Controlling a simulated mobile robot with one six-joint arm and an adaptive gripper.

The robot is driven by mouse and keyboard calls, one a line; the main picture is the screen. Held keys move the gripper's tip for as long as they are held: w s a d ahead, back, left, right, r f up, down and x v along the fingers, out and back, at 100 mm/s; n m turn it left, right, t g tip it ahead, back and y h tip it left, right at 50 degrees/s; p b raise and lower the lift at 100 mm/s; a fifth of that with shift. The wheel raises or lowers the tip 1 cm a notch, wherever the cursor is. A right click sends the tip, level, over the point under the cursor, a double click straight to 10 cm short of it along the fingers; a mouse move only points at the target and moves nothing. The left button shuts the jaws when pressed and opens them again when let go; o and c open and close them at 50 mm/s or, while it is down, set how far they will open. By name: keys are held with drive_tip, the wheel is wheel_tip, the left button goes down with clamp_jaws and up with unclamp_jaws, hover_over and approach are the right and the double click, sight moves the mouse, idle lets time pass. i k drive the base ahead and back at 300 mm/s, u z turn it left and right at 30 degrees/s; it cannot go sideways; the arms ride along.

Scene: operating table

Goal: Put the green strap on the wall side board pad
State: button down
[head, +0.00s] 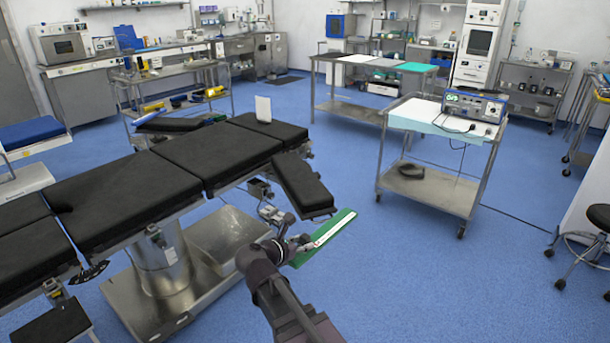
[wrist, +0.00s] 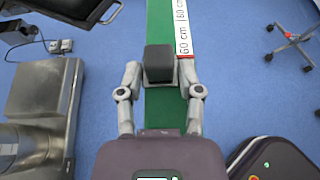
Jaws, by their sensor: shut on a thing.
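The green strap (head: 325,238) is long and flat with a white edge marked in cm. It is in my gripper (head: 298,247), in the air beside the operating table. In the wrist view, my gripper (wrist: 160,72) has its fingers on both sides of a dark block on the strap (wrist: 160,20). The near side board pad (head: 303,184) is black and angles out from the table, just above and left of the strap. The wall side board pad (head: 168,125) is black and sits across the table, toward the back wall. The table hides part of it.
The black operating table (head: 190,165) lies between my gripper and the wall side board pad. A steel cart (head: 428,190) with a device is at right. Blue floor is free between cart and table.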

sight(299, 173)
drive_tip(key=u, duration=0.05)
drive_tip(key=i, duration=1)
drive_tip(key=z, duration=0.05)
